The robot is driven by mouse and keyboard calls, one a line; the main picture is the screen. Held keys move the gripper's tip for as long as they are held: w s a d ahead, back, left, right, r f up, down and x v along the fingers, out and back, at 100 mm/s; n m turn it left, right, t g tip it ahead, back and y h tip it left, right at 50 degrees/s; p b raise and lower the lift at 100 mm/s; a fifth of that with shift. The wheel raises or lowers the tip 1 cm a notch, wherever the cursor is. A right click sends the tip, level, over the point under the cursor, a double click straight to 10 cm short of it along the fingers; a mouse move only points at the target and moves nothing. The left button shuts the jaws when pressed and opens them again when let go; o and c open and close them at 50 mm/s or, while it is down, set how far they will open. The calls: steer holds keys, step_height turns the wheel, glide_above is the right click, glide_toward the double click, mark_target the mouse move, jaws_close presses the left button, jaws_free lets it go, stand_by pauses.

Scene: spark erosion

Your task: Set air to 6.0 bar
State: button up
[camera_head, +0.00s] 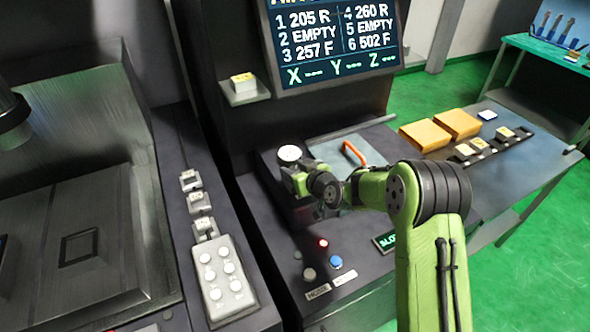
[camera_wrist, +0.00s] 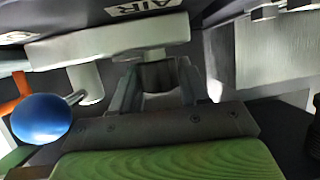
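The AIR label (camera_wrist: 142,8) shows at the top of the wrist view, beside a pale bar-like body (camera_wrist: 105,46). A dark round knob (camera_wrist: 158,76) sticks out below that body. My gripper (camera_wrist: 157,92) has one finger on each side of the knob. I cannot tell whether the fingers press on it or stand slightly apart. In the head view a white round dial (camera_head: 289,153) stands on the console, with my gripper (camera_head: 294,178) close below it; the wrist hides the knob there. The dial's reading is too small to make out.
A blue ball on a rod (camera_wrist: 42,119) is close to my gripper's left in the wrist view. An orange handle (camera_head: 354,153) stands right of my wrist. Buttons (camera_head: 336,262) lie in front. A screen (camera_head: 330,40) hangs above. Orange blocks (camera_head: 457,124) lie on the bench at right.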

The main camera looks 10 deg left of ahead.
steer(key=shift+c, duration=1.4)
steer(key=shift+h, duration=0.3)
steer(key=m+t+h+b, duration=0.1)
steer(key=m+t+h, duration=0.1)
steer(key=m, duration=0.1)
steer(key=shift+a+m+h+b, duration=0.15)
steer(key=shift+m+h+b, duration=0.15)
steer(key=shift+h, duration=0.1)
steer(key=shift+m+t+h+b, duration=0.6)
steer(key=shift+m+h+b, duration=0.55)
steer(key=shift+h, duration=0.15)
steer(key=o, duration=1)
steer(key=shift+d, duration=0.2)
steer(key=shift+c, duration=0.2)
